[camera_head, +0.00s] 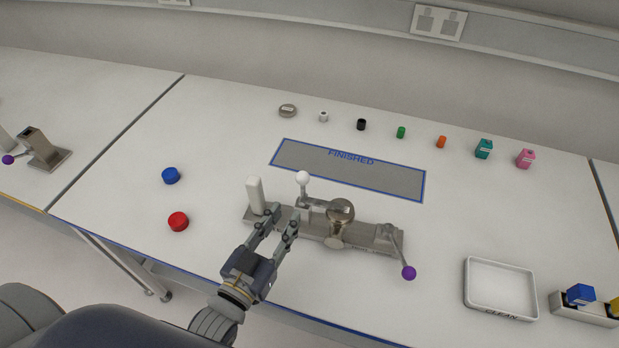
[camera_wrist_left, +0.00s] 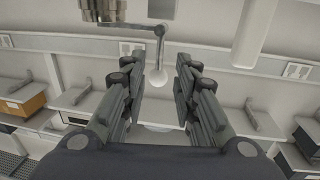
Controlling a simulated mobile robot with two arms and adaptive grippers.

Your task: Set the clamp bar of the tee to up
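The metal tee (camera_head: 340,212) stands on a long grey base plate (camera_head: 365,240) near the table's front. A bent bar with a white ball (camera_head: 303,178) rises on its left side; which bar is the clamp bar is not marked. A bar with a purple ball (camera_head: 408,273) hangs down at the right end. A white upright post (camera_head: 255,195) stands at the left end. My left gripper (camera_head: 284,219) is open in front of the plate's left part.
A blue cap (camera_head: 171,176) and a red cap (camera_head: 178,221) lie to the left. The FINISHED mat (camera_head: 400,187) is empty behind the tee. Several small parts line the back. A white CLEAN tray (camera_head: 500,263) and a holder with a blue block (camera_head: 580,294) stand at right.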

